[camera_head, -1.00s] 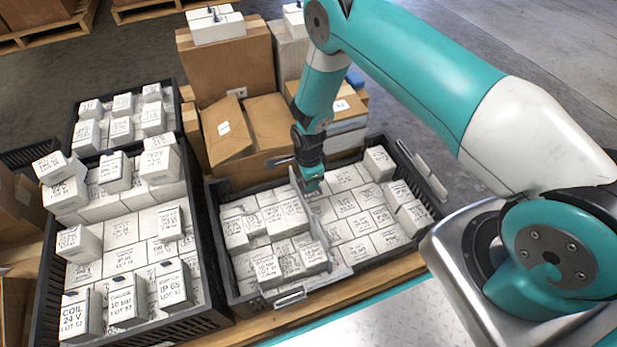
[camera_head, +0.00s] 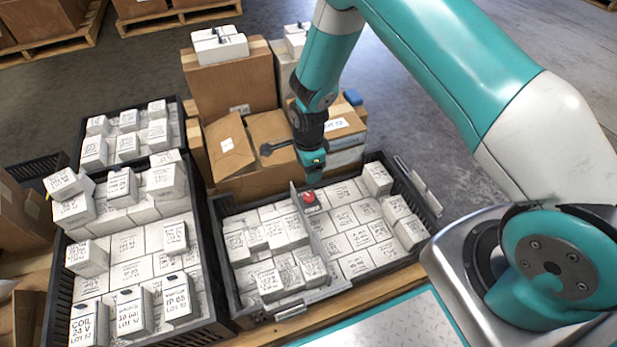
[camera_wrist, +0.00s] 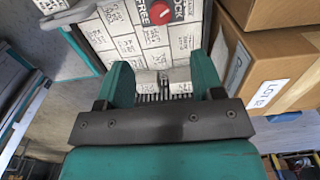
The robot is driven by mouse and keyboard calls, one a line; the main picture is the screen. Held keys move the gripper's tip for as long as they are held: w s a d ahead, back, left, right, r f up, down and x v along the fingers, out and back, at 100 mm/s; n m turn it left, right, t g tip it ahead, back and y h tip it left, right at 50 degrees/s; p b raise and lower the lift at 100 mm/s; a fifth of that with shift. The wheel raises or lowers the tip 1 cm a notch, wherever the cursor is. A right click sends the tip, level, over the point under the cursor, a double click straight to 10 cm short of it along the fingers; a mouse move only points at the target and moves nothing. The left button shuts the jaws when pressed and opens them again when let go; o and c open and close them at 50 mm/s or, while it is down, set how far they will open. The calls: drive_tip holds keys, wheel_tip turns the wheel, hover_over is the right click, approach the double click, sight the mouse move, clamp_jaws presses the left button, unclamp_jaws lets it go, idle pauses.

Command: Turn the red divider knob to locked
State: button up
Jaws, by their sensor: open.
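The red divider knob (camera_head: 309,197) sits at the far end of the grey divider (camera_head: 318,232), which splits the black crate (camera_head: 228,279) of white boxes in two.
A taller stack of white boxes in a black crate (camera_head: 218,322) stands at left. Cardboard boxes (camera_head: 230,75) are piled right behind the divider crate, close to my gripper. Free room lies above the crate's boxes.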

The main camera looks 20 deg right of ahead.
wheel_tip(320, 180, up, 5)
drive_tip(key=shift+p, duration=0.45)
drive_tip(key=s+a+r+n+y, duration=0.1)
drive_tip(key=s+r+n, duration=0.25)
drive_tip(key=r, duration=0.35)
drive_tip(key=s+a+r+n+y, duration=0.1)
drive_tip(key=s+a+r+n, duration=0.1)
drive_tip(key=r+n, duration=0.45)
drive_tip(key=s+a+r+n+y, duration=0.1)
drive_tip(key=s+r+n, duration=0.15)
drive_tip(key=r, duration=0.65)
drive_tip(key=s+r+n+y, duration=0.1)
drive_tip(key=s+r+n, duration=0.45)
drive_tip(key=s, duration=0.25)
drive_tip(key=s+r+n, duration=0.4)
drive_tip(key=s+n, duration=0.2)
drive_tip(key=s, duration=0.3)
wheel_tip(320, 180, up, 28)
drive_tip(key=n+p, duration=0.1)
drive_tip(key=p, duration=2.6)
drive_tip(key=shift+s, duration=0.1)
